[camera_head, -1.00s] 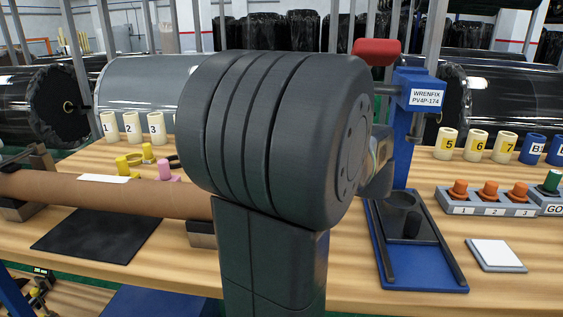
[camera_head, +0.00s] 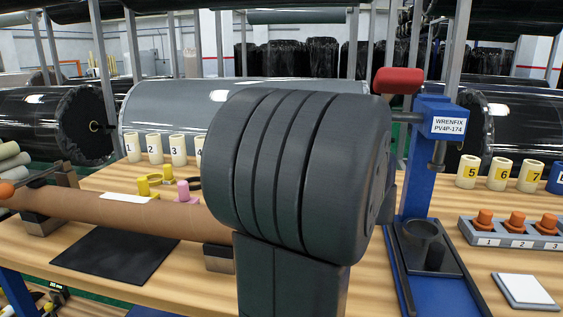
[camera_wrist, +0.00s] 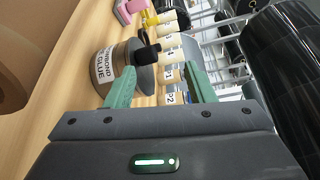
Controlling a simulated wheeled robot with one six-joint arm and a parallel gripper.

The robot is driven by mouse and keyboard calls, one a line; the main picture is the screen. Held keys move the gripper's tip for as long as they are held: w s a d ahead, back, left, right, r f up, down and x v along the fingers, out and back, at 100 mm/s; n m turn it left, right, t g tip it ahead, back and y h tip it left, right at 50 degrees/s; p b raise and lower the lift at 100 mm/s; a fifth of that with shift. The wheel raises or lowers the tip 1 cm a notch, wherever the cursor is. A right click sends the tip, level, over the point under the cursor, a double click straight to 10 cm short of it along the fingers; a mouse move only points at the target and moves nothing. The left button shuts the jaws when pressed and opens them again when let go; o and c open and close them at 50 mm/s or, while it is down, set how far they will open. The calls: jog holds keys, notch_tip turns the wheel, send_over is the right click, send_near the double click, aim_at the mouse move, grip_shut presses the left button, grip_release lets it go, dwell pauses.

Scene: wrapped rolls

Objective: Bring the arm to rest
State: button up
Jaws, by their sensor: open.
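My arm (camera_head: 295,170) stands folded in the middle of the head view, a large dark ribbed joint above a dark link. It hides part of the bench, and my gripper is not visible there. In the wrist view my gripper (camera_wrist: 160,82) is open, its two green fingers apart. A brown glue pot (camera_wrist: 107,72) with a white label, a grey disc and a black knob shows beyond the left finger. Numbered cream cups (camera_wrist: 173,75) show beyond and between the fingers. I see nothing held.
A brown roll (camera_head: 130,213) lies across the bench at left, above a black mat (camera_head: 115,257). A blue press (camera_head: 430,150) with a red handle (camera_head: 397,81) stands close right of my arm. Orange buttons (camera_head: 515,222) and a white pad (camera_head: 526,290) are farther right.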

jog(key=shift+x, duration=2.45)
